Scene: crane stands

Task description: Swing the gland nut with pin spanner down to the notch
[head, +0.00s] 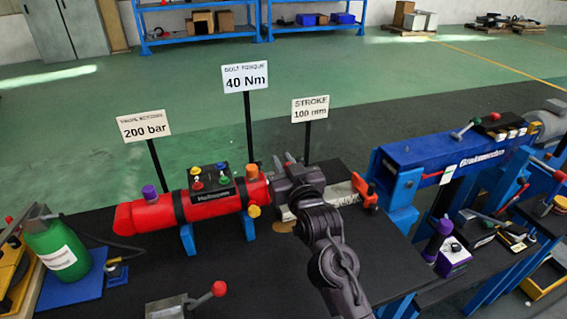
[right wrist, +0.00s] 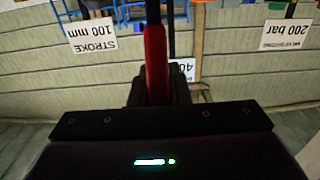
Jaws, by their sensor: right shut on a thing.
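A red cylinder (head: 150,215) lies on blue supports on the black bench in the head view. My right gripper (head: 288,166) is at the cylinder's right end, with my arm reaching up from the bottom. In the right wrist view, my right gripper (right wrist: 157,95) is shut on a red bar, which looks like the pin spanner's handle (right wrist: 156,60). The gland nut and the notch are hidden or cannot be made out behind my gripper. A pale rod part with an orange end piece (head: 364,190) shows right of my gripper. My left gripper is not in view.
Signs on posts stand behind the cylinder: 200 bar (head: 145,125), 40 Nm (head: 245,78) and 100 mm (head: 310,108). A green bottle (head: 57,250) stands at left. A red-knobbed lever (head: 218,289) is at the front. A blue frame (head: 400,190) stands at right.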

